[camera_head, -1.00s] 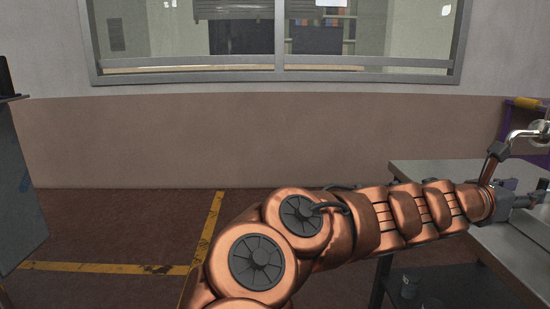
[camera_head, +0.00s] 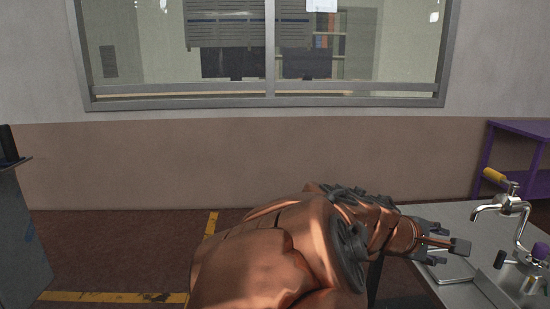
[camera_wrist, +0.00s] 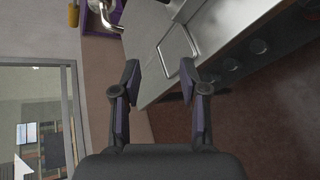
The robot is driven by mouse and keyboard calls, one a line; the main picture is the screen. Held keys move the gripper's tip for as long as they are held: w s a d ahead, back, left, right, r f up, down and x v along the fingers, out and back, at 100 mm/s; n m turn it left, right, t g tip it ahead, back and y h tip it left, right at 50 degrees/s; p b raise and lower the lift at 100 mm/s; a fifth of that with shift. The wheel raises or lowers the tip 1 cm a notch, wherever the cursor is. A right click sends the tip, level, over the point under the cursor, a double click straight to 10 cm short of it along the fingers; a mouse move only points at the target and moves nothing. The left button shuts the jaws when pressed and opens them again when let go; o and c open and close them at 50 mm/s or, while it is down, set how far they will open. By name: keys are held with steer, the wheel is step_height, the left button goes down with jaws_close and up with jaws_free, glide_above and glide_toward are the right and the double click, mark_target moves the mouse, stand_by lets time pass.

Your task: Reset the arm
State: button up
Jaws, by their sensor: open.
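My gripper (camera_wrist: 160,76) is open in the wrist view, with its two dark fingers apart and nothing between them. In the head view my gripper (camera_head: 440,244) is at the end of my copper arm, at lower right. It is above or beside the near left part of the steel counter (camera_head: 450,212); the exact height cannot be told. My forearm hides part of the counter and floor. In the wrist view the counter's edge (camera_wrist: 215,55) runs diagonally beyond the fingers.
A chrome faucet (camera_head: 506,205) and a purple-capped item (camera_head: 540,252) stand on the counter. A purple shelf (camera_head: 518,128) is behind at right. A grey cabinet (camera_head: 18,225) stands at left. A window (camera_head: 265,100) is in the wall. The floor at left is clear, with yellow lines (camera_head: 110,297).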

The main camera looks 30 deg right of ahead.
steer(key=w+a+r+m+t+y+p, duration=0.1)
steer(key=w+a+m+t+y+p, duration=0.2)
steer(key=a+y+p, duration=0.8)
steer(key=s+a+r+g+p, duration=0.1)
steer(key=a+p, duration=0.3)
steer(key=a, duration=0.8)
steer(key=s+a+r+g+y+p, duration=0.1)
steer(key=a+r+p, duration=0.2)
steer(key=a, duration=1)
steer(key=shift+s+r+p, duration=0.3)
steer(key=shift+s+p, duration=0.05)
steer(key=shift+p, duration=0.7)
steer(key=shift+d, duration=0.15)
